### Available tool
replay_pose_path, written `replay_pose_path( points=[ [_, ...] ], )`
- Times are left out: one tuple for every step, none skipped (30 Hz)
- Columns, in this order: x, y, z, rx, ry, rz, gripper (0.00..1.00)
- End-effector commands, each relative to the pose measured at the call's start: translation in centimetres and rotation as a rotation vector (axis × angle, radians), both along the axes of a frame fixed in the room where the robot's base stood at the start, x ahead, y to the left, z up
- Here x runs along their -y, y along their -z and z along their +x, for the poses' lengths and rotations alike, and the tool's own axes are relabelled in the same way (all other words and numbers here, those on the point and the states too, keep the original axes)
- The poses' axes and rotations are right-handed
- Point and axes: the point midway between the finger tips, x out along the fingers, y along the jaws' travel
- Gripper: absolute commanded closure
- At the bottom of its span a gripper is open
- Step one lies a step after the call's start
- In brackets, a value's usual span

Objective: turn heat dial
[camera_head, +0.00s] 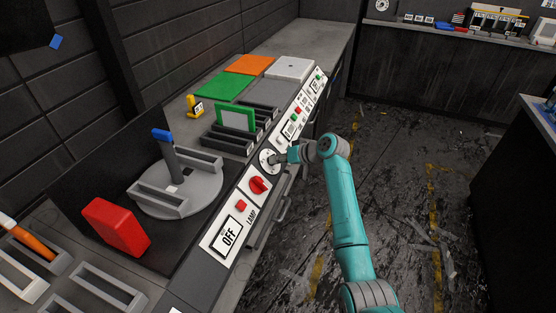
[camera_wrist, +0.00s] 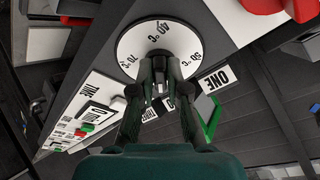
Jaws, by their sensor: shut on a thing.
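The heat dial is a round white disc (camera_head: 267,166) on the sloped panel along the bench front. In the wrist view the disc (camera_wrist: 130,43) carries temperature marks in °C, seen upside down, and a dark knob at its centre. My gripper (camera_head: 279,159) reaches the dial from the right. In the wrist view my gripper (camera_wrist: 161,72) has both fingers closed on the dial's knob. The fingers hide the lower part of the disc, so its pointer setting cannot be read.
A red lamp knob (camera_head: 259,186) and an OFF display (camera_head: 229,233) sit nearer on the panel. A turntable (camera_head: 185,201) with a blue-topped tool, a red block (camera_head: 116,227) and a green-framed piece (camera_head: 236,118) stand on the bench. The floor to the right is open.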

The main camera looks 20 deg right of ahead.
Motion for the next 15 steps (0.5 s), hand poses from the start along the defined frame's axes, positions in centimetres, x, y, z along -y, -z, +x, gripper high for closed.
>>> replay_pose_path(
  points=[
    [-0.23,0.25,-0.05,-0.003,-0.004,0.000,1.00],
    [-0.23,0.25,-0.05,-0.003,-0.005,-0.001,1.00],
    [-0.24,0.26,-0.05,-0.003,-0.006,0.000,1.00],
    [-0.24,0.26,-0.05,-0.003,-0.006,0.000,1.00],
    [-0.25,0.25,-0.06,-0.003,-0.006,0.000,1.00],
    [-0.25,0.25,-0.06,-0.003,-0.006,0.000,1.00],
    [-0.25,0.25,-0.06,-0.003,-0.006,0.000,1.00],
    [-0.25,0.26,-0.06,-0.003,-0.006,0.000,1.00],
    [-0.25,0.26,-0.06,-0.003,-0.006,0.000,1.00],
    [-0.25,0.26,-0.06,-0.003,-0.006,0.000,1.00],
    [-0.25,0.27,-0.06,-0.003,-0.006,0.000,1.00],
    [-0.25,0.27,-0.06,-0.003,-0.006,0.000,0.78],
    [-0.25,0.27,-0.07,-0.003,-0.005,0.000,0.71],
    [-0.25,0.27,-0.07,-0.003,-0.005,0.000,0.63],
    [-0.25,0.27,-0.07,-0.003,-0.005,0.000,0.60]
  ],
)
